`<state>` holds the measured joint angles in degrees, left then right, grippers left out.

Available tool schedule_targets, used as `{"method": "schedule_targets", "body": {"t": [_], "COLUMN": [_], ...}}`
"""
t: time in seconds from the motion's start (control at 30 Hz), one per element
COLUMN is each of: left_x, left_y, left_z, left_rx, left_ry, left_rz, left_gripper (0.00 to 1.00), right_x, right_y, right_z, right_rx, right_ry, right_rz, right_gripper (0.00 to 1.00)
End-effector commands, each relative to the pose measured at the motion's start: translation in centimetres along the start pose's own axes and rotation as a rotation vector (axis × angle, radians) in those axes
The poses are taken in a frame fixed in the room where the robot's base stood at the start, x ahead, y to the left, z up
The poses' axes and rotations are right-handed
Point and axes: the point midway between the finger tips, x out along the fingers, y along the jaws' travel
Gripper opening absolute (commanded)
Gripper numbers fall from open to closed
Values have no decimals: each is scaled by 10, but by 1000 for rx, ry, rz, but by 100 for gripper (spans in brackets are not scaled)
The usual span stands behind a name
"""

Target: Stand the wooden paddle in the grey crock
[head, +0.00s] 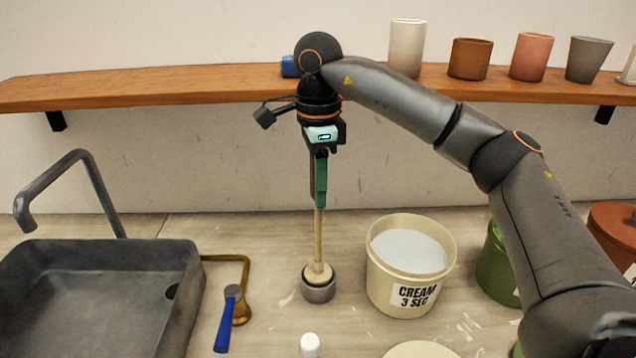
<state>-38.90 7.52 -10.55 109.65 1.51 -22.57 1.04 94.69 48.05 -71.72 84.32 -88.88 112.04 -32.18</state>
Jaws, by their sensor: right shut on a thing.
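The wooden paddle (318,238) hangs upright with its handle at the top and its wider pale end at the bottom. My right gripper (320,190) points straight down and is shut on the paddle's upper part. The small grey crock (319,294) stands on the counter directly below. The paddle's lower end appears within the crock's dark mouth; I cannot tell whether it touches the bottom. My left gripper is not in view.
A cream bucket (381,278) labelled "CREAM 3 SEC" stands close right of the crock. A blue-handled tool (226,322) and a brass piece (244,282) lie left, beside the dark sink (190,285). A wooden shelf (180,88) with several cups runs behind my arm.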

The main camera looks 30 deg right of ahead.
Motion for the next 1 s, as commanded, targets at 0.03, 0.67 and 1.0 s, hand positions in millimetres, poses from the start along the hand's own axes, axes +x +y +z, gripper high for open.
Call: {"method": "schedule_targets", "body": {"t": [0.03, 0.67, 1.0], "left_x": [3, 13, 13], "left_y": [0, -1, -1], "left_z": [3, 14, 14], "left_rx": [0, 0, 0], "left_ry": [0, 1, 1], "left_rz": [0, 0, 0], "left_gripper": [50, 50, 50], "right_x": [5, 34, 33], "right_y": [0, 0, 0], "right_z": [0, 0, 0], "right_rx": [0, 0, 0], "right_ry": [-1, -1, -1], "right_rz": [0, -2, -2], "right_gripper": [0, 0, 0]}}
